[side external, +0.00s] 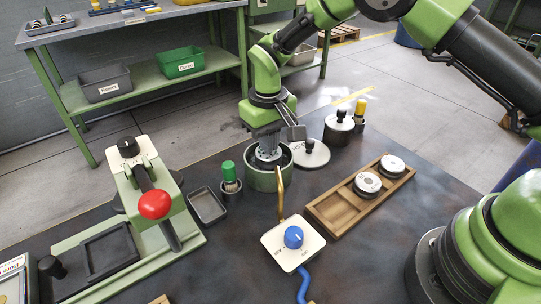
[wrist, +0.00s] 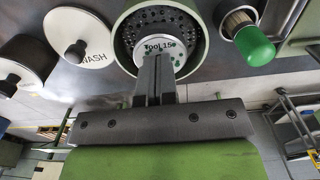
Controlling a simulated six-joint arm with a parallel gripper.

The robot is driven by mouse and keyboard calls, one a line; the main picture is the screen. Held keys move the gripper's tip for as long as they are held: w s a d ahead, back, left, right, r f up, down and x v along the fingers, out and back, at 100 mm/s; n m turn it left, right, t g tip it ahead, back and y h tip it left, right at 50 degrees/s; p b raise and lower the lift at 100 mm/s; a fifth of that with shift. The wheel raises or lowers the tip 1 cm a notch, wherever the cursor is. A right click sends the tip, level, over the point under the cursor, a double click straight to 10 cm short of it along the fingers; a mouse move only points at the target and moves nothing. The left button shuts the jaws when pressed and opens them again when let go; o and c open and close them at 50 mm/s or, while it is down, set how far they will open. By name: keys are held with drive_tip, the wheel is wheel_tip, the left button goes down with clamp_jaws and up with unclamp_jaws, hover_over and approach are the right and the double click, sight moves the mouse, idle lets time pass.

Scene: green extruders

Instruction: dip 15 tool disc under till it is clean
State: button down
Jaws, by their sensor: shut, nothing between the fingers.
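The disc marked "Tool 15" (wrist: 170,50) lies in the round green wash pot (side external: 262,183). Its face is pale, with dark green specks on it. The pot, seen from above in the wrist view (wrist: 119,47), has a dark inside with many small bright spots around the disc. My gripper (side external: 267,152) points down into the pot's mouth. In the wrist view its fingers (wrist: 158,66) are together, with their tips over the disc's near part. They hide some of it, and I cannot tell whether they touch it.
The lid marked "WASH" (side external: 312,155) lies right of the pot. A lidded pot (side external: 338,132) stands beyond it. A green-capped brush (side external: 229,171) stands close left. A copper pipe (side external: 280,192) rises by the pot from a blue-knobbed box (side external: 277,249). A wooden rack (side external: 329,208) holds two discs.

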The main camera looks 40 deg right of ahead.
sight(281, 153)
drive_tip(key=shift+r, duration=2.5)
drive_tip(key=shift+r, duration=0.15)
drive_tip(key=s+d+r+m+t+y, duration=0.15)
drive_tip(key=s+r, duration=0.25)
drive_tip(key=r, duration=0.4)
drive_tip(key=s+d+r+t, duration=0.2)
drive_tip(key=s+d+r, duration=0.15)
drive_tip(key=r, duration=0.45)
drive_tip(key=s+d+r+m+t, duration=0.1)
drive_tip(key=s+r+m+t, duration=0.1)
drive_tip(key=s, duration=1.5)
drive_tip(key=shift+d+r+t, duration=0.2)
drive_tip(key=shift+d+t, duration=0.2)
drive_tip(key=shift+t, duration=0.45)
drive_tip(key=shift+s+m+y, duration=0.1)
drive_tip(key=shift+m+y, duration=0.15)
